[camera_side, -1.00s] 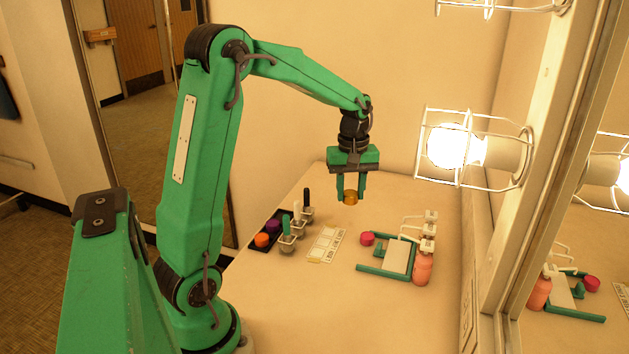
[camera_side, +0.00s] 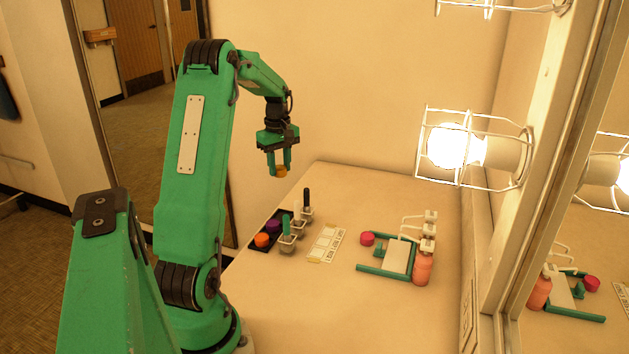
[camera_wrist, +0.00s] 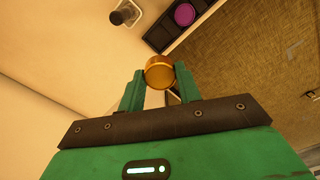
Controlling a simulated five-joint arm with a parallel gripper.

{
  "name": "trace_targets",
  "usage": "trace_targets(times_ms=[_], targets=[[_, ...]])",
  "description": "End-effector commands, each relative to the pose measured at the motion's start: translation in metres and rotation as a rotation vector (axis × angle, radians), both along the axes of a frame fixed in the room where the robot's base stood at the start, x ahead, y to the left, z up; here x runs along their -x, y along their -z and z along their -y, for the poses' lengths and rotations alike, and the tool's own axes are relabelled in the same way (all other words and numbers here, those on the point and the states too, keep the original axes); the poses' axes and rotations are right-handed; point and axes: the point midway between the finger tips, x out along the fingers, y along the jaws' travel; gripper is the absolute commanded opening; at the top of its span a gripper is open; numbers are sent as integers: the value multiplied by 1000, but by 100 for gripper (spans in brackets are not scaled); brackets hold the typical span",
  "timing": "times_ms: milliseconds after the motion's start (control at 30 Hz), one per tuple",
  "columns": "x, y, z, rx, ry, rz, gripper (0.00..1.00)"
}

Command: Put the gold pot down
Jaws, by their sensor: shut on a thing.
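My gripper (camera_side: 280,165) is shut on the gold pot (camera_side: 282,171) and holds it in the air above the black tray (camera_side: 257,246) at the back left of the table. In the wrist view the gold pot (camera_wrist: 160,72) sits between the two green fingertips. The tray holds an orange pot (camera_side: 261,240) and a purple pot (camera_side: 273,226). The purple pot also shows in the wrist view (camera_wrist: 184,14), beyond my fingers. The rest of the tray is partly hidden.
Several brushes in small holders (camera_side: 287,240) stand right beside the tray. A pale label card (camera_side: 327,243) lies to their right. A green frame (camera_side: 390,275), a pink pot (camera_side: 367,238) and coral bottles (camera_side: 422,267) are further right. The front of the table is clear.

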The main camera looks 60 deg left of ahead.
Motion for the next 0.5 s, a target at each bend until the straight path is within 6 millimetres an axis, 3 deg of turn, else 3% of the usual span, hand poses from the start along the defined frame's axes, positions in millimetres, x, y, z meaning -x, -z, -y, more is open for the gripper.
trace_targets(times_ms=[200,500], targets=[[-1,32,1,1,3,-2,12],[-1,41,2,1,3,-1,12]])
